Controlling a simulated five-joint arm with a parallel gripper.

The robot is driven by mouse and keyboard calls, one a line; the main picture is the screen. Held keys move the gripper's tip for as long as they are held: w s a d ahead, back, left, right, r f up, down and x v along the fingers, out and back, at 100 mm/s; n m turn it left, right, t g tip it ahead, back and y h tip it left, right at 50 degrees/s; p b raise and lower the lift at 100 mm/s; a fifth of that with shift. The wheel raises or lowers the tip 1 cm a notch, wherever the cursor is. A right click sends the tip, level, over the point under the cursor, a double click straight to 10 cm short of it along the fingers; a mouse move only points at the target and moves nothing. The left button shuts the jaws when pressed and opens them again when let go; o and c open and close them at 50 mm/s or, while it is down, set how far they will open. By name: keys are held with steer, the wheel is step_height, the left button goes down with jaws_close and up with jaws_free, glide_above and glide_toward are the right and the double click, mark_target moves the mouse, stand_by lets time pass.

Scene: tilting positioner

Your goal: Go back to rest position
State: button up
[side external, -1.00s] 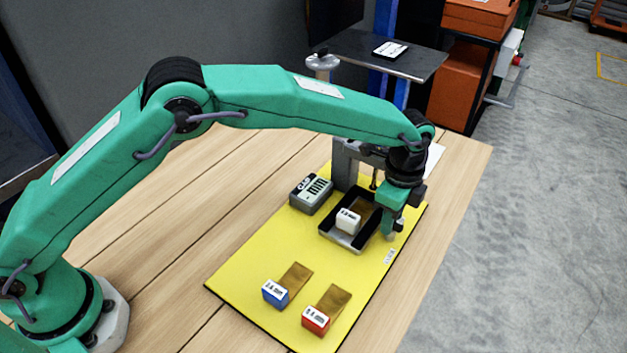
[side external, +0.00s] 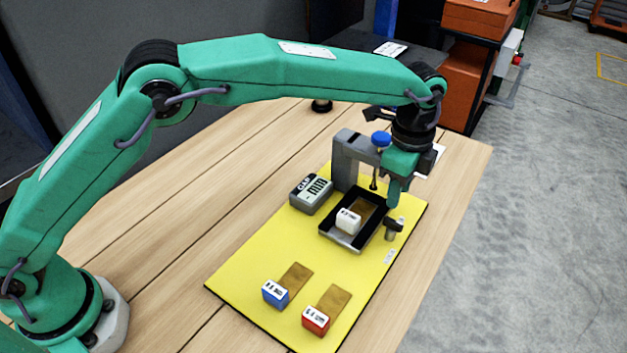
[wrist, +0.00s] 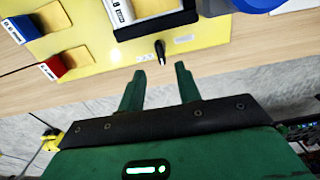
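My gripper (side external: 396,190) hangs pointing down above the right edge of the yellow mat (side external: 240,274). In the wrist view my gripper (wrist: 160,82) has its two green fingers apart with nothing between them. A small dark T-shaped handle (side external: 393,229) stands on the mat just below the fingers, clear of them; it also shows in the wrist view (wrist: 160,50). Beside it is a black tray (side external: 336,236) holding a white block (side external: 347,220) and a brass plate (side external: 364,208).
A grey frame with a blue knob (side external: 381,138) stands behind the tray. The table's left part (side external: 180,235) is clear.

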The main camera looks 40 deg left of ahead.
steer(key=shift+a+r, duration=0.4)
steer(key=shift+a, duration=0.05)
steer(key=s+a+r+n+t, duration=0.1)
steer(key=s+a+r+n, duration=0.3)
steer(key=a+r, duration=0.45)
steer(key=s+a+r+n+t, duration=0.1)
steer(key=s+a+r+n, duration=0.4)
steer(key=a, duration=0.6)
steer(key=s+a+f+n+t, duration=0.1)
steer(key=s+a+n, duration=0.3)
steer(key=s+a, duration=0.3)
steer(key=s+a+f+n+t, duration=0.1)
steer(key=s+a+n, duration=0.4)
steer(key=s, duration=0.6)
steer(key=a+t, duration=0.1)
steer(key=a, duration=0.1)
steer(key=shift+a+f+t, duration=0.25)
steer(key=shift+a+t, duration=0.05)
steer(key=shift+a, duration=0.05)
